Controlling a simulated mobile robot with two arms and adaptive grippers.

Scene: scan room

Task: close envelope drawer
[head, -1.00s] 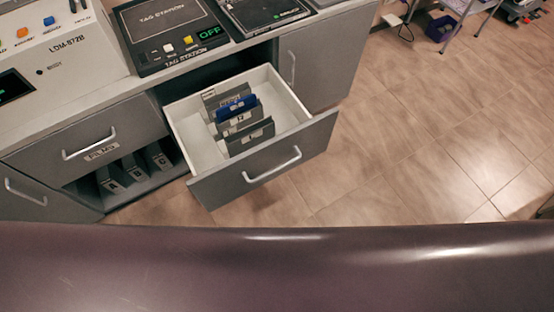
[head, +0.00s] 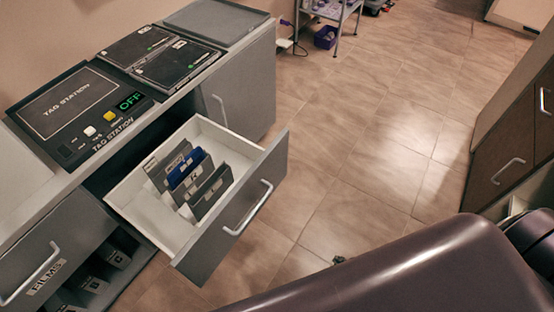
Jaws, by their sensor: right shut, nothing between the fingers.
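The open drawer (head: 150,214) is pulled far out of the grey cabinet, with white inner walls, a grey front and a bar handle (head: 248,208). Inside stand several grey divider cards and one blue envelope-like card (head: 187,168). Only a small dark tip of my right gripper (head: 339,259) shows past my arm, over the floor to the right of the drawer front. It is shut, empty and apart from the drawer. Most of it is hidden behind my arm. My left gripper is not in view.
The counter holds a tag station (head: 78,112) reading OFF and dark trays (head: 178,66). The FILMS drawer (head: 52,262) is at lower left. Brown cabinets (head: 512,140) stand at right, a cart (head: 335,14) at the back. Floor between is clear.

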